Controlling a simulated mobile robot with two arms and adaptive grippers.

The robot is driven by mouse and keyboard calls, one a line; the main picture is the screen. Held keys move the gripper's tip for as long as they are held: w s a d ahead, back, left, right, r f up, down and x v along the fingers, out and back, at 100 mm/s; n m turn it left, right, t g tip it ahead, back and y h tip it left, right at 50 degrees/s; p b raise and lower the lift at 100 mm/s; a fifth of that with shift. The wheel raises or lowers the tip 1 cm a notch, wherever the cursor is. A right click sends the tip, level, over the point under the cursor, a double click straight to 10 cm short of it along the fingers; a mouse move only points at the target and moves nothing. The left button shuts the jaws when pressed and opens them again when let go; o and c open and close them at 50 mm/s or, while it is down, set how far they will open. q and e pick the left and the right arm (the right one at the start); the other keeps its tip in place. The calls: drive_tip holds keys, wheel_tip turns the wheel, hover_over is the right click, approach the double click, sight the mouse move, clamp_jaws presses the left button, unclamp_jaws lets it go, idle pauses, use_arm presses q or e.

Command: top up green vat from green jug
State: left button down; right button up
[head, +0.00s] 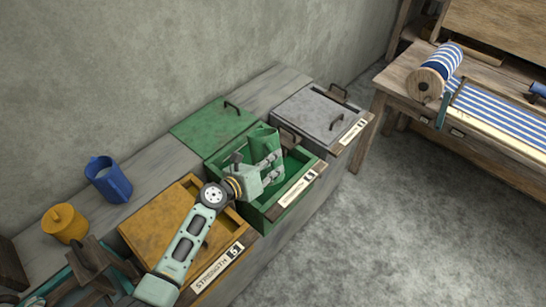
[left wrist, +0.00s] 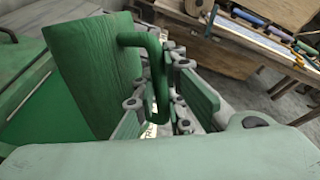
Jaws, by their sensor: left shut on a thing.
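The green jug (head: 262,146) is held over the open green vat (head: 268,218) in the head view. My left gripper (head: 272,168) is shut on the jug's handle. In the left wrist view the jug body (left wrist: 92,75) fills the left, and its curved handle (left wrist: 160,70) runs between the fingers. The jug looks tilted in that view. The vat's green lid (head: 210,124) lies open behind it, against the wall side. The jug and gripper hide part of the vat's inside, and I cannot see its liquid level. My right gripper is not in view.
A yellow vat (head: 165,213) marked "STRENGTH 5" stands left of the green one, and a grey lidded vat (head: 308,113) right. A blue jug (head: 109,180) and a yellow jug (head: 66,224) stand on the ledge. The loom (head: 492,88) is far right, with clear floor between.

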sight(262, 145)
use_arm(q)
drive_tip(key=shift+w+r+n+g+p, duration=0.45)
drive_tip(key=shift+r+p, duration=0.2)
drive_tip(key=shift+p, duration=0.95)
drive_tip(key=shift+w+a+r+n+g, duration=0.1)
drive_tip(key=shift+w+a+n+g, duration=0.05)
drive_tip(key=shift+w+n+g, duration=0.1)
drive_tip(key=shift+w+a+f+n+g, duration=0.1)
drive_tip(key=shift+w+f+n+g, duration=0.1)
drive_tip(key=shift+n+g, duration=0.3)
drive_tip(key=shift+w+a+n+g, duration=0.2)
drive_tip(key=shift+w+n+g, duration=0.2)
drive_tip(key=shift+w, duration=0.2)
drive_tip(key=shift+w+a+n+g, duration=0.2)
drive_tip(key=shift+w+n+g, duration=0.2)
drive_tip(key=shift+w, duration=0.2)
drive_tip(key=shift+w+a+f+n+g, duration=0.1)
drive_tip(key=shift+w+a+n+g, duration=0.15)
drive_tip(key=shift+w+g, duration=0.3)
drive_tip(key=shift+w+a+n+g+h+b, duration=0.15)
drive_tip(key=shift+w+n+g+h+b, duration=0.2)
drive_tip(key=shift+w+n+b, duration=0.1)
drive_tip(key=shift+s, duration=0.1)
